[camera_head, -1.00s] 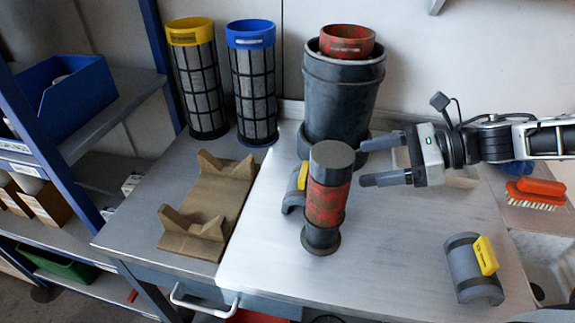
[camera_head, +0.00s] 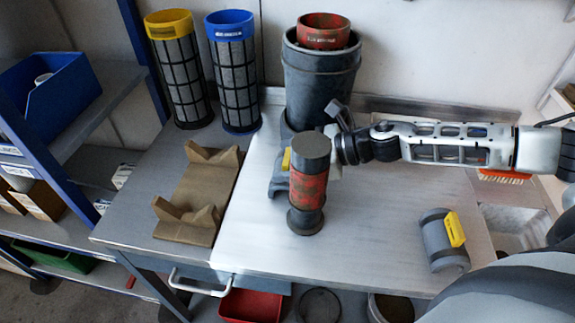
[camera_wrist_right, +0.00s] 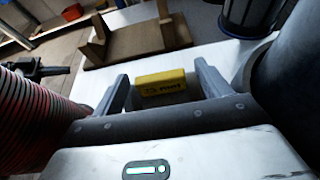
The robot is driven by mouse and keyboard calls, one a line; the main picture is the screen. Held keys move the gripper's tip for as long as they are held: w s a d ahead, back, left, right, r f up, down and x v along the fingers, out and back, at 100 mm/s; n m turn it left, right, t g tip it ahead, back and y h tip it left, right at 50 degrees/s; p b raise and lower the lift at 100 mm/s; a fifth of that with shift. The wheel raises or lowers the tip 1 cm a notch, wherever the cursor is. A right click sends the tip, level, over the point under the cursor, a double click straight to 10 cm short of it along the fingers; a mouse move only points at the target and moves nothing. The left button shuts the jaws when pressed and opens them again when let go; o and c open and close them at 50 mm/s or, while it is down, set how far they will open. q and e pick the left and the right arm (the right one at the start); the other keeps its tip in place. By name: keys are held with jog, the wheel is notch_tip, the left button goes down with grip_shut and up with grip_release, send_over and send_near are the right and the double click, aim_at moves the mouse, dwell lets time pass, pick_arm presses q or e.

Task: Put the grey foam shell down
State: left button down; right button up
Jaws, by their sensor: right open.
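One grey foam shell (camera_head: 278,185) with a yellow tag (camera_head: 286,160) rests on the pale table top, behind and left of the red and dark cylinder (camera_head: 308,190), which partly hides it. A second grey shell (camera_head: 440,245) with a yellow tag lies apart at the table's front right. My right gripper reaches in behind the cylinder, its fingers hidden in the head view. In the right wrist view my right gripper (camera_wrist_right: 161,72) is open, with a yellow tag (camera_wrist_right: 161,84) between and beyond its fingers. Contact cannot be told. My left gripper is not in view.
A large dark pot (camera_head: 318,85) with a red ring stands close behind my right gripper. A brown cradle (camera_head: 202,190) sits left, with yellow-topped (camera_head: 180,75) and blue-topped (camera_head: 234,80) filter cages behind it. The table centre right is clear.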

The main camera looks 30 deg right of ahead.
jog(key=shift+x, duration=1.25)
jog(key=c, duration=1.1)
